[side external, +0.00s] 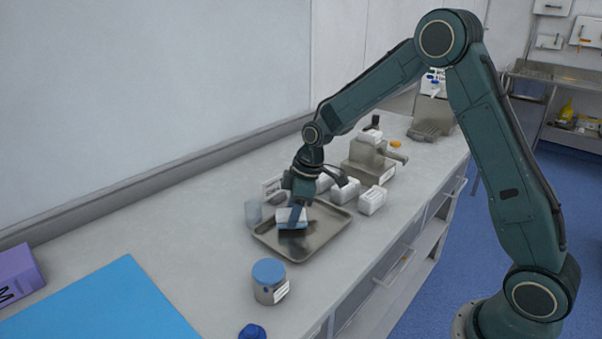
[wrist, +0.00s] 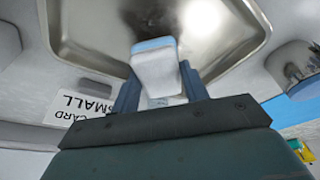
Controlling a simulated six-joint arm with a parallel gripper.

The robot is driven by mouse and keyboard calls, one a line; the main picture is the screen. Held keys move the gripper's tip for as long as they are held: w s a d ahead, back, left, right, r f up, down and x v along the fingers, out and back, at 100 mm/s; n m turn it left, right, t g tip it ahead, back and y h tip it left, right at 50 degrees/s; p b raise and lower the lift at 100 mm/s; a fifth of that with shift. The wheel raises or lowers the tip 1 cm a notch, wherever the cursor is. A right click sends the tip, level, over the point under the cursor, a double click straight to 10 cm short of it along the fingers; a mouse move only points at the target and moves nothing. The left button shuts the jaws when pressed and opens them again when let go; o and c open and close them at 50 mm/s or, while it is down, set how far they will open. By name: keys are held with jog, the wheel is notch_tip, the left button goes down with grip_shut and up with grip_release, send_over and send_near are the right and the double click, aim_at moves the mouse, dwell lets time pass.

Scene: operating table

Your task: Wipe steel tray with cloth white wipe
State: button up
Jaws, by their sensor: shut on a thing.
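The steel tray (side external: 330,232) lies flat on the counter in the side external view, and its shiny floor and rim fill the top of the wrist view (wrist: 215,30). My gripper (side external: 297,212) reaches down over the left part of the tray. Its two blue fingers (wrist: 158,92) are shut on a white cloth wipe (wrist: 155,68) with a light blue edge. In the side external view the wipe (side external: 291,217) is at the tray's surface; I cannot tell whether it touches. The fingers hide part of the wipe.
A clear beaker (side external: 253,212) stands close to the tray's left side. A blue-lidded jar (side external: 269,282) stands in front. White packs (side external: 372,200) and a metal device (side external: 372,160) sit behind.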

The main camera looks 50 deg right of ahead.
jog(key=shift+r, duration=2.55)
jog(key=shift+r, duration=1.5)
jog(key=shift+a, duration=0.1)
jog(key=a+r+n+g, duration=0.1)
jog(key=a+r+n, duration=0.3)
jog(key=a, duration=0.4)
jog(key=w+a+r+n+g+y, duration=0.1)
jog(key=a+r+n, duration=0.4)
jog(key=a, duration=0.3)
jog(key=shift+w+r, duration=0.25)
jog(key=shift+r, duration=0.55)
jog(key=shift+a, duration=0.1)
jog(key=shift+f, duration=0.1)
